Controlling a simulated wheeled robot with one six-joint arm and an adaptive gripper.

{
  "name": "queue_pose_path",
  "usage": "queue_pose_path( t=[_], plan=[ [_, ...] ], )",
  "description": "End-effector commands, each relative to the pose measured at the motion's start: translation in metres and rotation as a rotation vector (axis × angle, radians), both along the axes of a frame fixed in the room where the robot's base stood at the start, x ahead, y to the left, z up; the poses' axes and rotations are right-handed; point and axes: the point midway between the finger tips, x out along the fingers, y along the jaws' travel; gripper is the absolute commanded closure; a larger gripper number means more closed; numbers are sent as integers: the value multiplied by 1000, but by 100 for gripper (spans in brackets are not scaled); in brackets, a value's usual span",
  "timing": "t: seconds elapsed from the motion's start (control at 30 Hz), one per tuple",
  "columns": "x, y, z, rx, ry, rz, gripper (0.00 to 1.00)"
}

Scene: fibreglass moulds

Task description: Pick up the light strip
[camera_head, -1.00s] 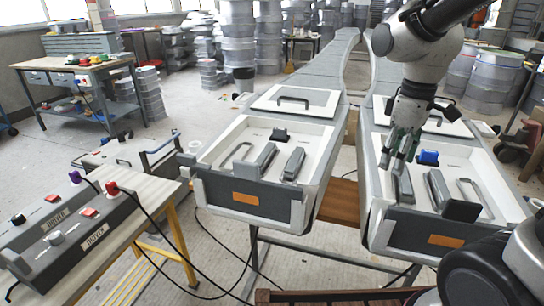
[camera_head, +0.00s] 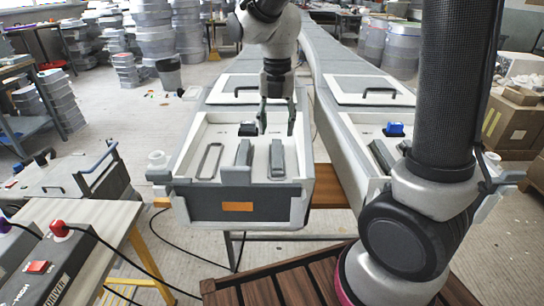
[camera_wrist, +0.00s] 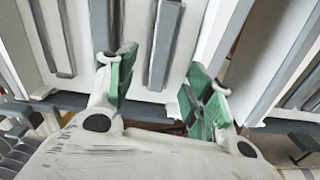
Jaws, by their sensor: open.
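Two raised grey strips lie in the left white mould tray (camera_head: 221,133): a left strip (camera_head: 243,153) and a right strip (camera_head: 276,158). I cannot tell for sure which is the light strip. My gripper (camera_head: 277,122) points down over the right part of this tray, above the right strip. Its green-padded fingers are apart with nothing between them. In the wrist view my gripper (camera_wrist: 163,92) is open, with a long grey strip (camera_wrist: 164,45) beyond the gap between the fingers.
The left tray also holds a flat grey loop (camera_head: 209,160) and a black switch (camera_head: 247,128). A second tray to the right has a blue switch (camera_head: 394,129) and is partly hidden by my arm. A bench with control boxes stands at lower left.

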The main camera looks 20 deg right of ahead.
Motion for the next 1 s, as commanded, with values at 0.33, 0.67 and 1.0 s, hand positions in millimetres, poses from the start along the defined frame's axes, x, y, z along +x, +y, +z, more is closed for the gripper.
queue_pose_path(
  t=[0.33, 0.67, 1.0],
  plan=[
    [0, 0, -21, 0, 1, 128, 48],
    [-2, -1, -70, -1, 3, 126, 48],
    [-1, -1, -78, 1, -1, 125, 50]
  ],
)
